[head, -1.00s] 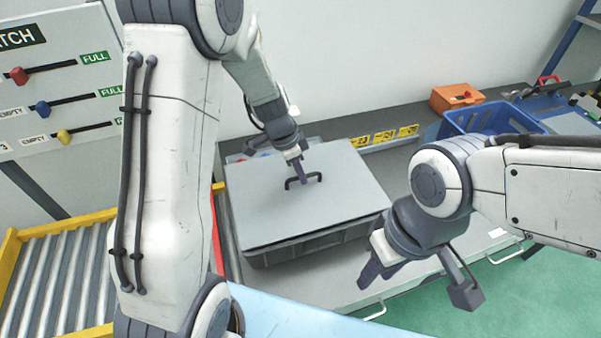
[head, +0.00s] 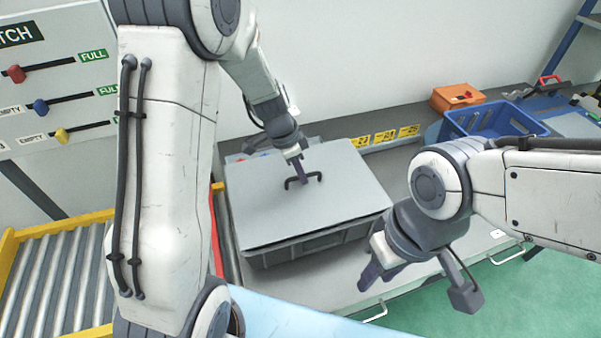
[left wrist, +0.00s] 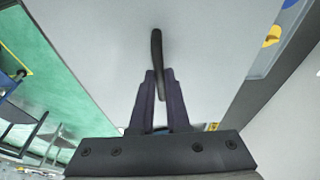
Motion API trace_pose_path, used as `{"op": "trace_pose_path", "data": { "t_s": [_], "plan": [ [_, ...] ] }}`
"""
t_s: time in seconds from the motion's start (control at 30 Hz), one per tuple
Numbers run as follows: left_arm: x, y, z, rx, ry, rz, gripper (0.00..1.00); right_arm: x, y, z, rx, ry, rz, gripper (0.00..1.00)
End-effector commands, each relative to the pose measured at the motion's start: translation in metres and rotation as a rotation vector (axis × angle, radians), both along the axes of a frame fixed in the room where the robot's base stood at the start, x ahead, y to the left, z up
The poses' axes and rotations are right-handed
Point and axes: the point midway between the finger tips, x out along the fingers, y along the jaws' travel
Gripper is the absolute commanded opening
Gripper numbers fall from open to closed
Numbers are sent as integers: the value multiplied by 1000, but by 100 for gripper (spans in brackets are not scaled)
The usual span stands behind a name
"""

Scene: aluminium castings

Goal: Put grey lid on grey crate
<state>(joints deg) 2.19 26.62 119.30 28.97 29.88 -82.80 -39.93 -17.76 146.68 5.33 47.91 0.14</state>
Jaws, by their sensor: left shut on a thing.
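The grey lid (head: 260,205) lies over the top of the grey crate (head: 300,250) on the bench. At the back left, small red and blue bits show past the lid's edge, so the lid looks not quite square on the crate. My left gripper (head: 303,180) is shut on the black handle in the middle of the lid. The left wrist view shows the handle (left wrist: 156,50) between the fingers (left wrist: 160,95), with the lid (left wrist: 200,40) behind. My right gripper (head: 415,285) hangs to the right of the crate, fingers spread and empty.
A blue basket (head: 490,118) and an orange box (head: 457,97) stand at the back right of the bench. A roller conveyor (head: 55,285) with yellow rails is at the left. A panel with sliders (head: 60,80) stands behind it. Bench surface right of the crate is clear.

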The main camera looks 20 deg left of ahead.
Motion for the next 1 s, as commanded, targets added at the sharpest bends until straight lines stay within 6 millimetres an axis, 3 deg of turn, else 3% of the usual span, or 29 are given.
{"op": "trace_pose_path", "data": {
  "t_s": [1.0],
  "plan": [
    [0,0,-16,0,-1,1,0,0,0,-18,0,0,0,39]
  ]
}}
